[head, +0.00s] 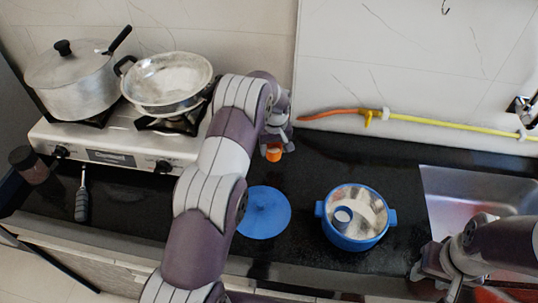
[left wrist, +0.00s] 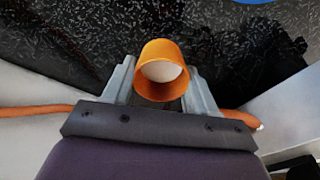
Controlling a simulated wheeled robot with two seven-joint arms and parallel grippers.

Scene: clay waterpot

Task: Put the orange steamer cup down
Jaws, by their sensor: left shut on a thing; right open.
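The orange steamer cup (head: 274,153) is held in my left gripper (head: 277,140), above or at the back of the black counter behind the blue lid. In the left wrist view the cup (left wrist: 163,72) sits between the two grey fingers (left wrist: 160,85) with its open end showing and something pale inside. The gap between the cup's bottom and the counter cannot be judged. My right gripper (head: 438,268) is open and empty at the lower right, beside the sink. Its fingertips are partly out of clear view.
A blue pot (head: 357,238) with a small blue-rimmed cup inside stands right of the flat blue lid (head: 264,213). The stove (head: 110,148) bears a lidded pot (head: 72,80) and a pan (head: 168,80). An orange and yellow hose (head: 440,123) runs along the wall. A sink (head: 450,185) is at right.

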